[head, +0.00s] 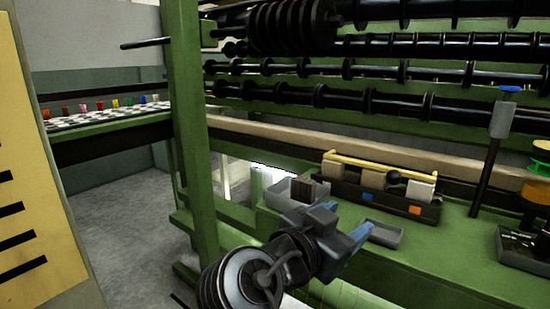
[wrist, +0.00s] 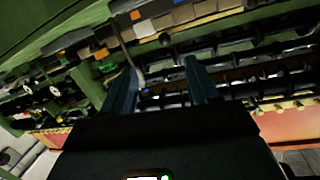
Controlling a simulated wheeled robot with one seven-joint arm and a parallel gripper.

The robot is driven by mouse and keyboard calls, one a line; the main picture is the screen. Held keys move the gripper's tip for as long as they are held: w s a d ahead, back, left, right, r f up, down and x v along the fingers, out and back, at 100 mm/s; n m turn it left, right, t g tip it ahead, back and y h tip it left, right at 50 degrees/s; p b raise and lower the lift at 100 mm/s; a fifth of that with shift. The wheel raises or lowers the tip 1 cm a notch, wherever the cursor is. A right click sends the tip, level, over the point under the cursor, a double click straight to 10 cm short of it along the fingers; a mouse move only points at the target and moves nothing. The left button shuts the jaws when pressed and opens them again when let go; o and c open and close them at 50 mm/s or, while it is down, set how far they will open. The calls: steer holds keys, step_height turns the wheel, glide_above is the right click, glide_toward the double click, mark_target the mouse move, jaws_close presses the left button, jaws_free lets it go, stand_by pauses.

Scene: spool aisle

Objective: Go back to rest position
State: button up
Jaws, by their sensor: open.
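My gripper (head: 350,234) is in the lower middle of the head view, at the end of my grey and black arm, in front of the green workbench (head: 455,258). Its two blue-grey fingers are apart, with nothing visible between them. In the wrist view my gripper (wrist: 160,82) shows both fingers spread, with the black rollers beyond them. In the head view a small grey tray (head: 382,233) lies on the bench just to the right of the fingers; I cannot tell whether they touch it.
A dark box (head: 400,205) with a yellow bar and a grey bin (head: 285,192) stand on the bench behind my gripper. A green post (head: 190,130) rises left of my arm. A post with a blue top (head: 498,125) stands right. Grey floor (head: 120,220) is clear at left.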

steer(key=s+d+f+n+t+y, duration=0.1)
steer(key=s+d+f+n+y, duration=0.3)
steer(key=f, duration=0.4)
steer(key=s+d+f+n+t+y, duration=0.2)
steer(key=d+f+n, duration=0.3)
steer(key=f, duration=0.3)
steer(key=s+d+f+n+g+y, duration=0.1)
steer(key=s+f+n+y, duration=0.2)
steer(key=s, duration=0.6)
steer(key=s+d+f+n+y, duration=0.1)
steer(key=s+d+f+y, duration=0.1)
steer(key=s+f, duration=0.5)
steer(key=s+r+m, duration=0.1)
steer(key=s+r, duration=0.3)
steer(key=s, duration=0.3)
steer(key=s+a+r+m, duration=0.1)
steer(key=s+r, duration=0.2)
steer(key=s, duration=0.4)
steer(key=s+r, duration=0.4)
steer(key=s, duration=0.2)
step_height(320, 180, up, 19)
steer(key=p, duration=1.8)
steer(key=shift+s+t+y+p, duration=0.15)
steer(key=shift+t+y+p, duration=0.15)
steer(key=shift+t+p, duration=0.1)
steer(key=shift+a, duration=0.1)
